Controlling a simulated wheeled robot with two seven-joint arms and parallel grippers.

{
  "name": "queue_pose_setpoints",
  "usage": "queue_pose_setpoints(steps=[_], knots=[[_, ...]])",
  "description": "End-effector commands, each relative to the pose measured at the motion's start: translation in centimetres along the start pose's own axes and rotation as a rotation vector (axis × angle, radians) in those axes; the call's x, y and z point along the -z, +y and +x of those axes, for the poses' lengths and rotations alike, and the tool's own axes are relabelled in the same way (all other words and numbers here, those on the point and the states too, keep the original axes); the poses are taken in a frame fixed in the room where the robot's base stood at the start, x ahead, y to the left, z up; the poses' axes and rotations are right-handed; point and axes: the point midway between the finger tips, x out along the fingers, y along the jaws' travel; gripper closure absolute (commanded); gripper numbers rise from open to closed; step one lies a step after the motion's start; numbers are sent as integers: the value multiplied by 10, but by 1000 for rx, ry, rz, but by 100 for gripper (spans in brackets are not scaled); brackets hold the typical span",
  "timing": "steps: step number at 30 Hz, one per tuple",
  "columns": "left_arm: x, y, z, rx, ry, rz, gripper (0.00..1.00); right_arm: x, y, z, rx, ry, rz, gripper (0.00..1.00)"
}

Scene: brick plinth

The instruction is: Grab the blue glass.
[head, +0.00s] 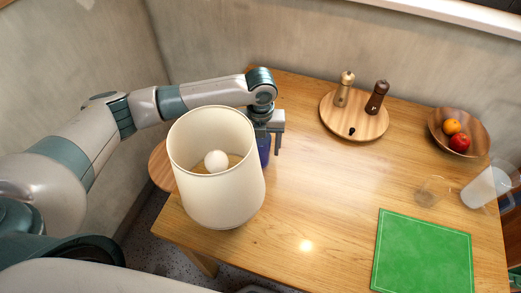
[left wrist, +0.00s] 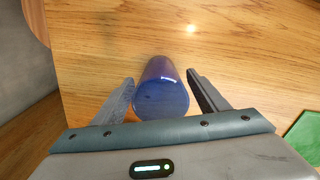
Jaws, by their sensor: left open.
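The blue glass (left wrist: 162,88) stands on the wooden table in the left wrist view, between the two fingers of my left gripper (left wrist: 160,95). The fingers are open, with a gap on each side of the glass. In the head view the blue glass (head: 264,150) shows only in part, behind the lamp shade and under my left gripper (head: 270,145). My right gripper is not in view.
A cream lamp (head: 216,190) stands close in front of my left gripper. A round board (head: 354,124) with two mills, a fruit bowl (head: 470,117), a clear glass (head: 432,191), a pitcher (head: 485,187) and a green mat (head: 422,252) are to the right. The table's middle is clear.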

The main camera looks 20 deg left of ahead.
Motion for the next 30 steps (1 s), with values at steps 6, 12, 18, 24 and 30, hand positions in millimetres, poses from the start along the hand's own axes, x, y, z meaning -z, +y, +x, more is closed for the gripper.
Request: queue_pose_setpoints(steps=[6,12,18,24,30], knots=[[0,0,9,1,-2,0,33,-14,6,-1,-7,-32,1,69],[0,0,8,1,-2,1,33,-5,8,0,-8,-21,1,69],[0,0,8,1,-1,1,33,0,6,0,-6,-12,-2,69],[0,0,8,1,-1,1,80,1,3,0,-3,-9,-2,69],[0,0,8,1,-2,0,83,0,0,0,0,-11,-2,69]])
